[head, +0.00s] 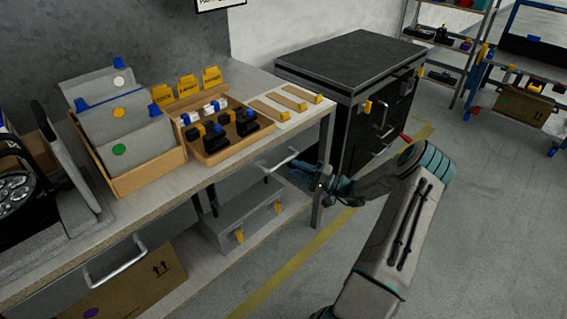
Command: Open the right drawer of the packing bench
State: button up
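The packing bench (215,165) runs diagonally across the left of the head view. Its right drawer (240,176) sits under the top near the right end and looks closed. The drawer's pale bar handle (281,160) faces the aisle. My gripper (296,169) reaches in from the right, low beside the bench's right leg, with its tip at or very near the right part of this handle. I cannot tell whether it touches the handle, or whether its small, dark fingers are open or shut. Another bar handle (115,262) marks the left drawer.
A grey case (240,215) and a cardboard box (135,290) stand on the lower shelf. Bins, trays and par cans crowd the bench top. A black cabinet (345,65) stands close behind my gripper. The floor right of the yellow line (290,262) is mostly open.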

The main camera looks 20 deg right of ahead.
aim_at(283, 161)
jog(key=shift+x, duration=2.7)
grip_shut()
